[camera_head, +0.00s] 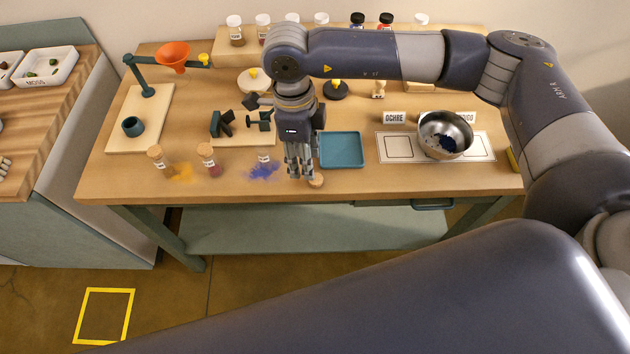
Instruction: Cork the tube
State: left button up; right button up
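My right gripper (301,176) points down at the front of the table, right of the blue powder. A small round tan piece that looks like a cork (316,182) lies at its fingertips, on their right side. I cannot tell if the fingers touch it or how far they are apart. A small glass tube with a white label (264,156) stands left of the gripper, behind a patch of blue powder (264,171). I see no cork on it. Two corked tubes, one with orange powder (160,158) and one with red (208,160), stand further left. My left gripper is out of view.
A teal tray (342,166) lies right of the gripper. A steel bowl (445,135) stands on a white mat (397,147). Dark clamp pieces (222,123) and an orange funnel on a stand (173,56) are behind and left. Several capped jars line the back shelf.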

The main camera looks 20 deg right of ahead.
jog(key=shift+w+d+r+h, duration=0.2)
jog(key=shift+w+d, duration=0.1)
jog(key=shift+d, duration=0.15)
jog(key=shift+w+d+r+h, duration=0.15)
jog(key=shift+w+d, duration=0.15)
jog(key=shift+d, duration=0.15)
jog(key=shift+f, duration=0.1)
jog(key=p, duration=0.2)
send_over(316, 181)
jog(key=f, duration=0.4)
jog(key=shift+w+a+f, duration=0.25)
jog(key=shift+f, duration=0.45)
